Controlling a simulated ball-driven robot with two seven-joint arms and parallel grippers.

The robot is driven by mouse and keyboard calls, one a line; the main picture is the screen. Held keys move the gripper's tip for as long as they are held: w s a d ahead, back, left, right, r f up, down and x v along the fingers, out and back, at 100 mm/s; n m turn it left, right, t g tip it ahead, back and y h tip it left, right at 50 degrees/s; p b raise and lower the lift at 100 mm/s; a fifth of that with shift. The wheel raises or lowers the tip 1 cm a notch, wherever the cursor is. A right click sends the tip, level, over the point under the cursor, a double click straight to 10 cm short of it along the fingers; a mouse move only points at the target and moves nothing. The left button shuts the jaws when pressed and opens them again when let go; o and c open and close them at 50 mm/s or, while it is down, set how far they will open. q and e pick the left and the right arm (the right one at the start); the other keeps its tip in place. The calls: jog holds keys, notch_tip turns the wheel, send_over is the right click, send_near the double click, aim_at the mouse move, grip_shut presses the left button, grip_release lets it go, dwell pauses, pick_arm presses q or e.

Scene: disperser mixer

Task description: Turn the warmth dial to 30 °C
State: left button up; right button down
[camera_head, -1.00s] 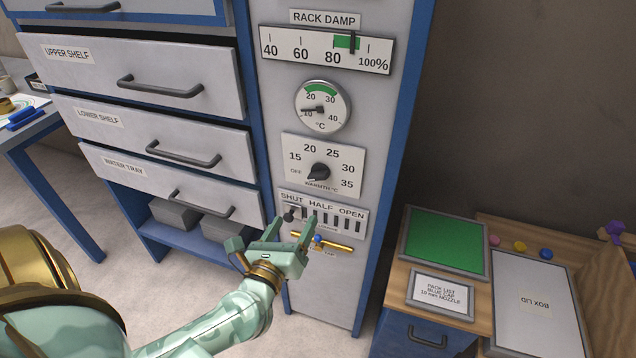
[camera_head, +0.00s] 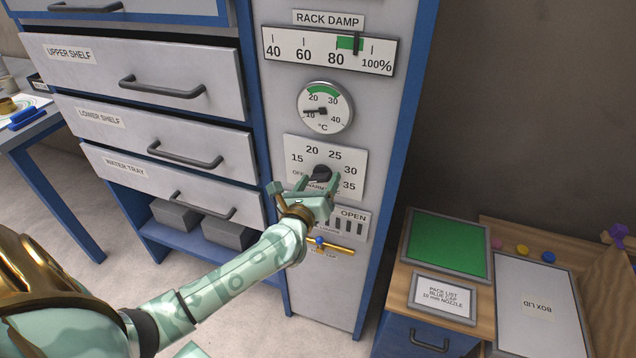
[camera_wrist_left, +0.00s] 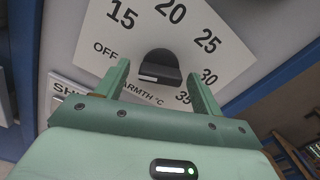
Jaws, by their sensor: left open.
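The warmth dial is a black knob (camera_head: 321,173) on a white plate (camera_head: 349,157) marked OFF, 15, 20, 25, 30 and 35. In the left wrist view the knob (camera_wrist_left: 160,66) has its white mark at its left, on the OFF side. My left gripper (camera_head: 317,182) is open at the dial's lower side. In the left wrist view its two fingers stand to either side of the knob's lower part; I cannot tell whether they touch it. The gripper hides part of the plate's lower edge. My right gripper is not in view.
Above the dial is a round °C gauge (camera_head: 325,106), its needle near 10. Below are a SHUT/HALF/OPEN vent plate (camera_head: 354,222), partly hidden by my gripper, and a brass tap (camera_head: 340,249). Drawers (camera_head: 160,140) stand left, a wooden table (camera_head: 401,277) right.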

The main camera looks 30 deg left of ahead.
pick_arm(q)
jog(key=c, duration=1)
